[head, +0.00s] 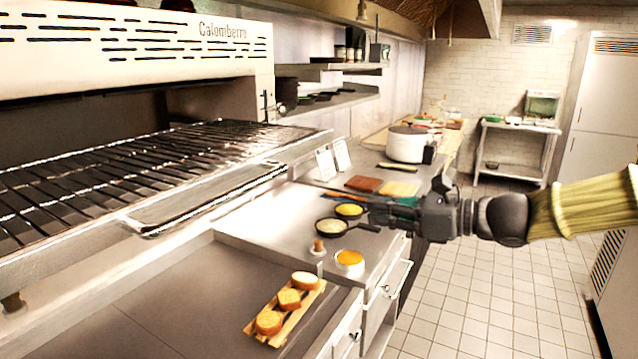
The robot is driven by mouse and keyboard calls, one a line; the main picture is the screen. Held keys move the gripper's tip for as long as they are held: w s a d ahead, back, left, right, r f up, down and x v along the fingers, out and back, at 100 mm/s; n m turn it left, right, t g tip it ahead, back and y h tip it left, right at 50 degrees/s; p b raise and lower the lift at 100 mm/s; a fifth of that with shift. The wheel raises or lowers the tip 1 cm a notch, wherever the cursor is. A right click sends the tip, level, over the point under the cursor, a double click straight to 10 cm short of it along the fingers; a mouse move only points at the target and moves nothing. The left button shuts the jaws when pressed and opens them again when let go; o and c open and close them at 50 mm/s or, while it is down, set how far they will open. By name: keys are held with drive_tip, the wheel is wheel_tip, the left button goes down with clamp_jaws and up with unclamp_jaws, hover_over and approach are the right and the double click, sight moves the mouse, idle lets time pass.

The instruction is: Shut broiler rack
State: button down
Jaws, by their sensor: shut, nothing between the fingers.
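The broiler rack (150,165) is a dark wire grid on a metal frame, pulled out of the white broiler (140,45) at the upper left. A shiny metal handle bar or tray edge (210,198) runs along its front. My gripper (372,210) points left at the middle of the head view, to the right of the rack and apart from it. Its fingers are shut and empty, above the counter by the small pans. The inside of the broiler is dark.
A board with bread pieces (285,312) lies on the flat griddle (110,310) below the rack. Small pans (332,226), a bowl of orange food (349,262) and a pot (408,144) stand along the counter. The tiled floor (480,290) at right is clear.

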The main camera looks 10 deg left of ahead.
wheel_tip(320, 180, up, 8)
drive_tip(key=t+y, duration=0.1)
drive_tip(key=y, duration=0.1)
drive_tip(key=p+x, duration=0.4)
drive_tip(key=x, duration=0.9)
drive_tip(key=shift+w+a+f+m+p, duration=0.2)
drive_tip(key=shift+w+f+m+p, duration=0.1)
drive_tip(key=shift+p, duration=0.05)
